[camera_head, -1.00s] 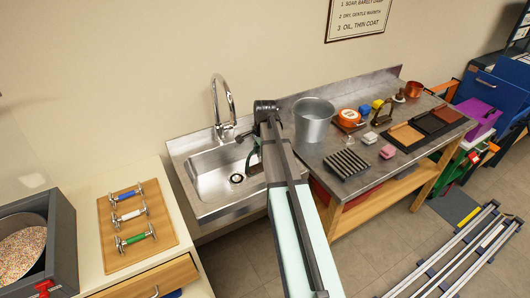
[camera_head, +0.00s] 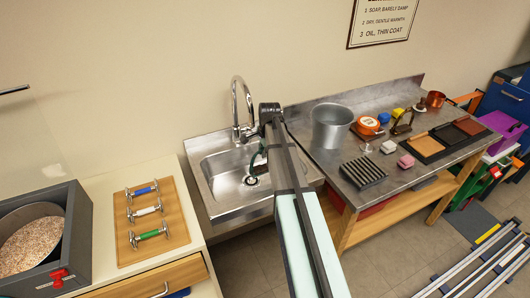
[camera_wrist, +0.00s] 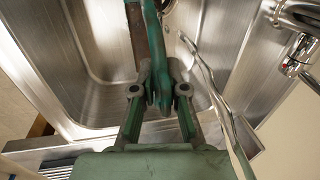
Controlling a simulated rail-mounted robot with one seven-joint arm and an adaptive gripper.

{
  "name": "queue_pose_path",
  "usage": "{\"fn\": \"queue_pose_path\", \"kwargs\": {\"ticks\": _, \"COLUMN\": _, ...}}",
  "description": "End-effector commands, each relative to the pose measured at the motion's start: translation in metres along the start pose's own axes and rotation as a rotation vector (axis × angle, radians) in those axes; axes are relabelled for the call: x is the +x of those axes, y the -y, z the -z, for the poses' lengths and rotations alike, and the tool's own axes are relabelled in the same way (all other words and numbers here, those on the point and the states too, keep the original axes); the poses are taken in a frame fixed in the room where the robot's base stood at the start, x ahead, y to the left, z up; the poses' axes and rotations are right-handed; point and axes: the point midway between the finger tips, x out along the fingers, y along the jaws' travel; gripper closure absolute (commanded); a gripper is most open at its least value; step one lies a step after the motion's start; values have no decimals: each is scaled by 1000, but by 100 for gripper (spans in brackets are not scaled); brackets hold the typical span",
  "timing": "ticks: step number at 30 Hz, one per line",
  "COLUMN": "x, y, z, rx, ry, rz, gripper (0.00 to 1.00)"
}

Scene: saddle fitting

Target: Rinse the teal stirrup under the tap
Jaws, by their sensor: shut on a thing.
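The teal stirrup (camera_wrist: 154,50) is gripped between the two fingers of my gripper (camera_wrist: 158,90) in the wrist view. In the head view the stirrup (camera_head: 256,158) shows as a dark green curved piece over the right part of the steel sink (camera_head: 213,180), close to the drain. My arm hides part of it there. The chrome tap (camera_head: 237,100) stands at the back of the sink, to the left of the stirrup. Part of the tap (camera_wrist: 298,45) shows at the upper right of the wrist view.
A steel bench (camera_head: 345,205) with a bucket (camera_head: 331,125), a black ribbed rack (camera_head: 363,173) and several small items stands right of the sink. On the left counter lie a wooden board (camera_head: 166,205) with metal bars and a grey bin (camera_head: 75,235) of grain.

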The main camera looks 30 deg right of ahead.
Motion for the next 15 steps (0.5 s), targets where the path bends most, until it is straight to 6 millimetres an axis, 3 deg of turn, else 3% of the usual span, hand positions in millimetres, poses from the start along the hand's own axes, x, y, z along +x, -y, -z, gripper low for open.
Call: {"fn": "queue_pose_path", "kwargs": {"ticks": 15, "x": 0, "y": 2, "z": 3, "rx": 0, "ry": 0, "rz": 0, "gripper": 100}}
